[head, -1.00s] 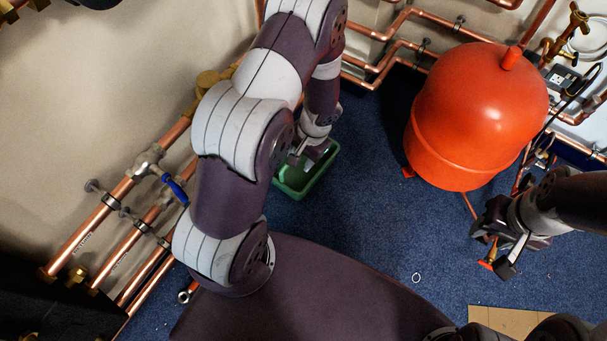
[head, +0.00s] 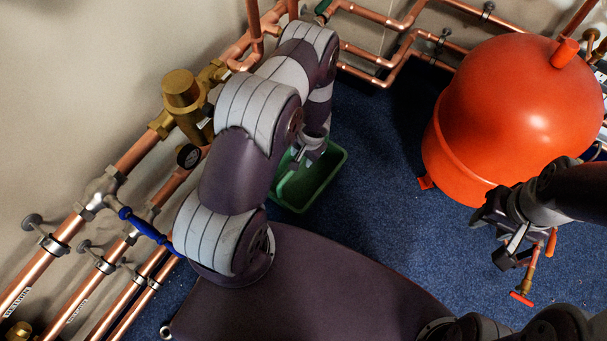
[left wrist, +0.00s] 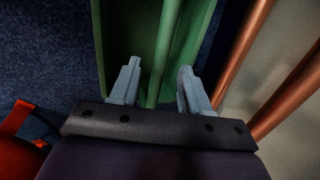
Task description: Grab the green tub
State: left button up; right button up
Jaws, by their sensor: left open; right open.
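The green tub (head: 326,181) stands on the blue floor, partly hidden behind my left arm in the head view. It also shows in the left wrist view (left wrist: 125,35), close beneath the fingers. My left gripper (head: 302,158) is open over the tub. In the left wrist view its two fingers (left wrist: 159,82) are apart, with a green wall edge of the tub running between them. I cannot tell whether the fingers touch it. My right gripper (head: 512,248) is open at the right, away from the tub.
A big red tank (head: 520,120) stands right of the tub. Copper pipes (head: 380,60) run along the back and left walls, with a blue-handled valve (head: 145,228). A red-handled brass fitting (head: 523,296) is beside my right gripper. The blue floor (head: 385,220) between tub and tank is clear.

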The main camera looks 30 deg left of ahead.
aim_at(301, 160)
pick_arm(q)
jog(key=f+b, duration=0.1)
jog(key=f, duration=0.1)
jog(key=a+f+b, duration=0.1)
jog(key=f+b, duration=0.1)
jog(key=f, duration=0.1)
jog(key=shift+w+f, duration=0.1)
grip_shut()
jog(key=shift+r, duration=0.2)
